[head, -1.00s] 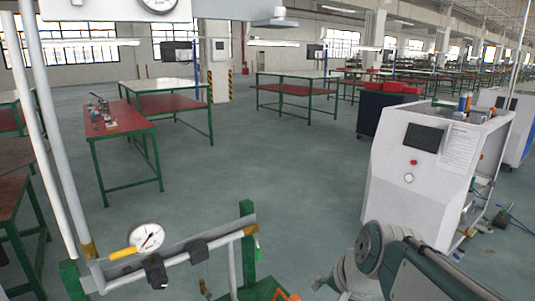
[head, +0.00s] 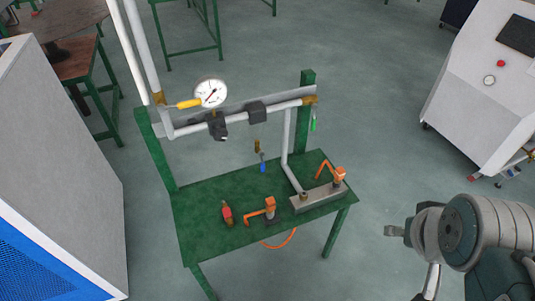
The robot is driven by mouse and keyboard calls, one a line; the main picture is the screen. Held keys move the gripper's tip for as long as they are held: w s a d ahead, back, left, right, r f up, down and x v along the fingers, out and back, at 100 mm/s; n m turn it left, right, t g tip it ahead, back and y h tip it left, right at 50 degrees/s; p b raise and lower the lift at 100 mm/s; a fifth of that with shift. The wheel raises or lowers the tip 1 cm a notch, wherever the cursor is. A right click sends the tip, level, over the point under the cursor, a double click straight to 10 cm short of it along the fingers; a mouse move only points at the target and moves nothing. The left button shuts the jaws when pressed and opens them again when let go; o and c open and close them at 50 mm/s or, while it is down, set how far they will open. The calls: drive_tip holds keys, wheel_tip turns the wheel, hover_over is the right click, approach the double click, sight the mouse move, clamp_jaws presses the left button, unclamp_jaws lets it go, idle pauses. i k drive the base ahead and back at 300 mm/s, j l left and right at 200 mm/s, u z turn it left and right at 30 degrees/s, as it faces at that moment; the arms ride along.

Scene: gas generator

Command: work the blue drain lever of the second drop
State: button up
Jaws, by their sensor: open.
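A small blue lever (head: 263,166) hangs under the horizontal grey pipe (head: 236,121), below a small brass fitting (head: 257,146). It is small in the picture, so its exact angle is hard to tell. A small green handle (head: 313,123) hangs at the pipe's right end, and a yellow handle (head: 189,103) sits at the left beside a round white gauge (head: 211,92). My arm shows at the lower right, well apart from the rig.
A green bench (head: 205,198) under the pipe bears orange-handled valves (head: 268,206), a red-capped part (head: 227,212) and a metal block (head: 318,197). Green posts flank it. A grey and blue cabinet (head: 62,165) stands left, a white machine (head: 480,100) right. Floor between is free.

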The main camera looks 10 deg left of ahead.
sight(262, 163)
drive_tip(key=i+j, duration=0.75)
drive_tip(key=j+u, duration=0.05)
drive_tip(key=j, duration=0.1)
